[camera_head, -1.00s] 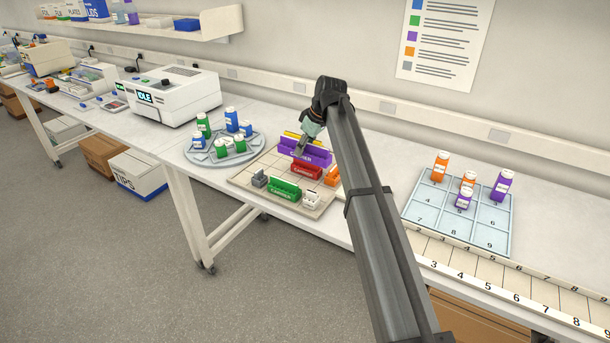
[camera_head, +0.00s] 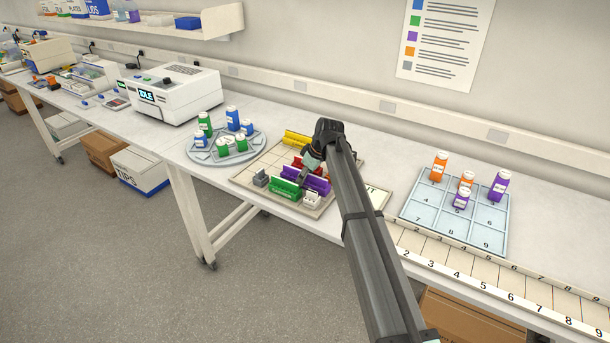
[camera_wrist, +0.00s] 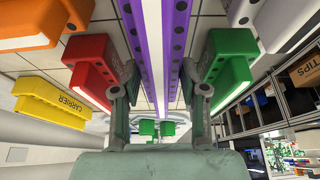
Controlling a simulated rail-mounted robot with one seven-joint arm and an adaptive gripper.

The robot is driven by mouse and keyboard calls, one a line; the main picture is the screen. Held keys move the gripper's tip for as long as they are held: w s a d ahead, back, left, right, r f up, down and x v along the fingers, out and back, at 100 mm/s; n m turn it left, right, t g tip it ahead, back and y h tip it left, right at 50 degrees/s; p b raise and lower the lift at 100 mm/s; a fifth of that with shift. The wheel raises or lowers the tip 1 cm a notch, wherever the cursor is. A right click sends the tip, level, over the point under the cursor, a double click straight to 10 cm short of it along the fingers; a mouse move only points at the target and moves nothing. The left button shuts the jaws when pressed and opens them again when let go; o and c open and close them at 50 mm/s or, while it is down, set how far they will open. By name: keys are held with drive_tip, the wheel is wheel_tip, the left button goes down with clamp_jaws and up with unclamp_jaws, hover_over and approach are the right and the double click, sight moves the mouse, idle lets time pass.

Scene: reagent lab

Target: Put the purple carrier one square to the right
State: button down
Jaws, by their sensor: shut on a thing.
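The purple carrier (camera_head: 319,185) is a long bar on the gridded board (camera_head: 244,178), between the red and green carriers in the head view. My gripper (camera_head: 306,179) reaches down onto it, partly hiding it and the red carrier. In the wrist view the purple carrier (camera_wrist: 181,45) runs between the two fingers of my gripper (camera_wrist: 158,108), which are shut on it. I cannot tell whether it touches the board.
The green carrier (camera_head: 285,188) and red carrier (camera_wrist: 90,62) lie close on either side. A yellow carrier (camera_head: 297,138) is at the back. A round bottle tray (camera_head: 205,155) is left; a numbered rack (camera_head: 425,212) is right.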

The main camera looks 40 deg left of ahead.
drive_tip(key=shift+f, duration=0.15)
drive_tip(key=c, duration=0.6)
unclamp_jaws()
drive_tip(key=shift+r, duration=0.3)
drive_tip(key=b+v, duration=0.2)
drive_tip(key=v, duration=0.9)
drive_tip(key=shift+d+r+b, duration=0.25)
drive_tip(key=shift+r+b, duration=0.1)
